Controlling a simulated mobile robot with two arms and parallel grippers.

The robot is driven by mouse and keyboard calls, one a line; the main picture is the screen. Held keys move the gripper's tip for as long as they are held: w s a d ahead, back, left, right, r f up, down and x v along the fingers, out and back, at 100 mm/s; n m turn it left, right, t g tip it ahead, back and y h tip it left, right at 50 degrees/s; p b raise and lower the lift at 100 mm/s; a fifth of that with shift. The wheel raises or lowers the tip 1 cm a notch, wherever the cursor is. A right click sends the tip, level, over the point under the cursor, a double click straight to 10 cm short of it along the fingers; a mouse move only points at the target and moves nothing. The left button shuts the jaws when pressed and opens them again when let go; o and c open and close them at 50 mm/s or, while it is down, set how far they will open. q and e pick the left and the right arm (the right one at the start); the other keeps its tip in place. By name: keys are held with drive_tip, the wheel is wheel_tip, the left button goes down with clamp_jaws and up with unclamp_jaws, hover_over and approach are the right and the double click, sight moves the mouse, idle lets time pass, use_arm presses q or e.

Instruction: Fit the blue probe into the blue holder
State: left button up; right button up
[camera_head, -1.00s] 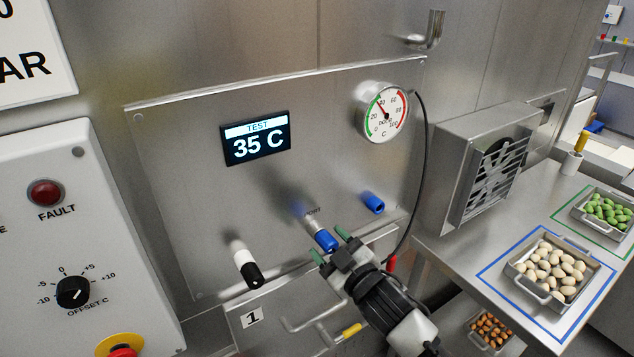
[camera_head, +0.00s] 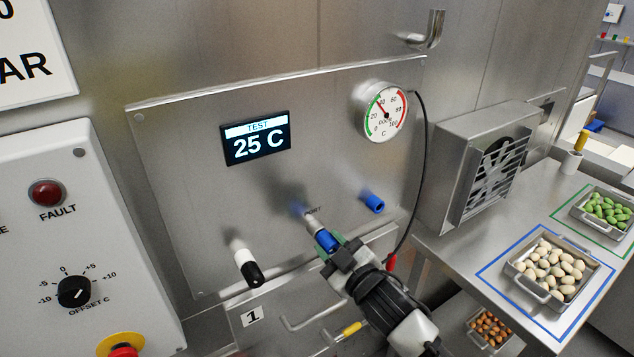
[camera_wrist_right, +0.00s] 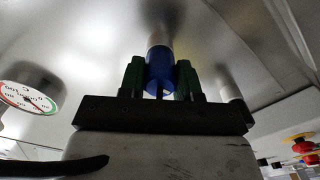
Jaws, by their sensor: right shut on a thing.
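The blue probe (camera_head: 326,240) has a blue grip and a silver body. It is at the port in the steel panel, with its silver end toward the panel; how deep it sits is not clear. My right gripper (camera_head: 332,246) is shut on its blue grip, a green fingertip on each side. The right wrist view also shows the probe (camera_wrist_right: 159,72) between the green fingers (camera_wrist_right: 159,80). A short blue tube, which looks like the blue holder (camera_head: 374,202), sticks out of the panel to the right, apart from the probe and empty-handed. My left gripper is not in view.
A black-and-white probe (camera_head: 247,268) sticks out of the panel at left. The display (camera_head: 255,139) reads 25 C. A dial gauge (camera_head: 386,112) has a black cable hanging beside it. A vent box (camera_head: 470,180) stands right of the panel.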

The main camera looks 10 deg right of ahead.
drive_tip(key=shift+s+d+p, duration=0.2)
drive_tip(key=shift+s+p, duration=0.1)
drive_tip(key=shift+s, duration=0.25)
idle(0.6)
drive_tip(key=shift+s, duration=0.2)
drive_tip(key=shift+p+v, duration=0.65)
drive_tip(key=shift+v, duration=1.85)
